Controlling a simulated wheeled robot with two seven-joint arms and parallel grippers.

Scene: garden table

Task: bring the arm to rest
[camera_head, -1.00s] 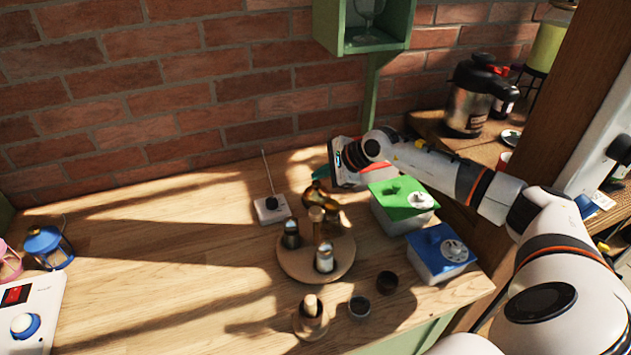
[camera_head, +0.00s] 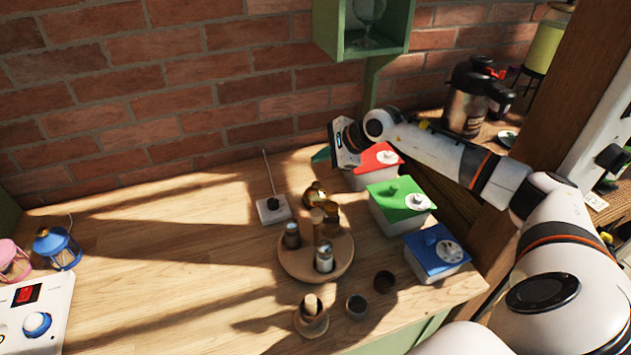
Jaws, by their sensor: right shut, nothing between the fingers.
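My right arm comes in from the right of the head view and reaches over the back right of the table. My right gripper (camera_head: 322,155) is shut and empty, raised near the brick wall. It is left of a red-lidded box (camera_head: 377,160), which the arm partly covers. A green-lidded box (camera_head: 399,200) and a blue-lidded box (camera_head: 437,252) stand in front of the red one. My left gripper is not in view.
A round wooden tray (camera_head: 338,268) holds several small jars. A white box with an antenna (camera_head: 272,207) stands behind it. Small cups (camera_head: 356,305) and a wooden pot (camera_head: 310,318) are in front. Blue (camera_head: 57,247) and pink (camera_head: 12,260) lanterns stand left. A green wall shelf (camera_head: 395,35) hangs above.

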